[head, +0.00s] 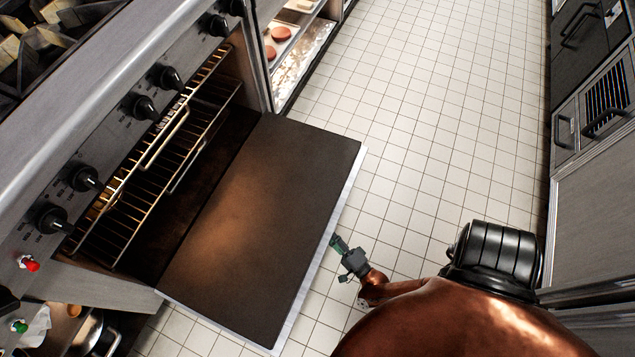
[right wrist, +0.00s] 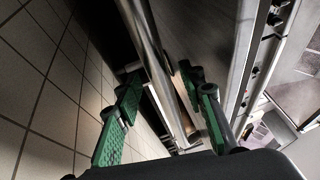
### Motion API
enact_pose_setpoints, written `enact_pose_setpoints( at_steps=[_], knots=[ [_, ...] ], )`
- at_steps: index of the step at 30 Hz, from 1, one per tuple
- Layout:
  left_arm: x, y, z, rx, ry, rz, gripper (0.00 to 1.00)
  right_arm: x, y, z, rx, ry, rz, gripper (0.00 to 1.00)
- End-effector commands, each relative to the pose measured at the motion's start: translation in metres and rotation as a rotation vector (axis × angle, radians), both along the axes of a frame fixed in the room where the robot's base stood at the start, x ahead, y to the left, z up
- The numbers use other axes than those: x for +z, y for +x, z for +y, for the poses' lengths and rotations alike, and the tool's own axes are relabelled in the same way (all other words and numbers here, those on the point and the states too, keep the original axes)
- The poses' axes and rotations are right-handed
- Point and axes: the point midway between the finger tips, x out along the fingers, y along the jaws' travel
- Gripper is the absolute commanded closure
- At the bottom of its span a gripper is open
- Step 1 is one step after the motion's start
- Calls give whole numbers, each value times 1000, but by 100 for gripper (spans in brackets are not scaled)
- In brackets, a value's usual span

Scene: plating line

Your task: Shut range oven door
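The range oven door (head: 265,215) is fully open in the head view, folded down roughly flat in front of the oven cavity. My right gripper (head: 338,243) is at the door's outer edge, on the side away from the oven. In the right wrist view its green fingers (right wrist: 158,78) are spread apart. A shiny metal bar (right wrist: 147,45), seemingly the door handle, runs between them, with gaps visible on both sides. The handle is hidden under the door edge in the head view. My left gripper is not in view.
Wire racks (head: 150,165) sit inside the oven (head: 235,115). Control knobs (head: 140,106) line the range front. A shelf unit with food trays (head: 300,45) stands beyond. The tiled floor (head: 420,120) is clear; steel cabinets (head: 595,205) stand at the right.

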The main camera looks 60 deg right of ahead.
Motion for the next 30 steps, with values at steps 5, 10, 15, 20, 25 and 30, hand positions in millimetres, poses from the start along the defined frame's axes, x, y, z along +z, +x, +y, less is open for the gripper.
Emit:
enact_pose_setpoints(
  at_steps=[5,10,15,20,25,30],
  knots=[
    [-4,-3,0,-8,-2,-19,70,2,21,-7,1,0,2,64],
    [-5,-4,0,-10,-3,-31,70,3,29,-9,1,-1,3,64],
    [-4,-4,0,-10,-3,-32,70,4,29,-10,1,-1,3,64],
    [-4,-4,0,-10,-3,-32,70,4,29,-10,1,-1,3,70],
    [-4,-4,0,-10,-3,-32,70,4,29,-10,1,-1,3,81],
    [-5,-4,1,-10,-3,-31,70,4,29,-10,1,-1,3,93]
  ],
)
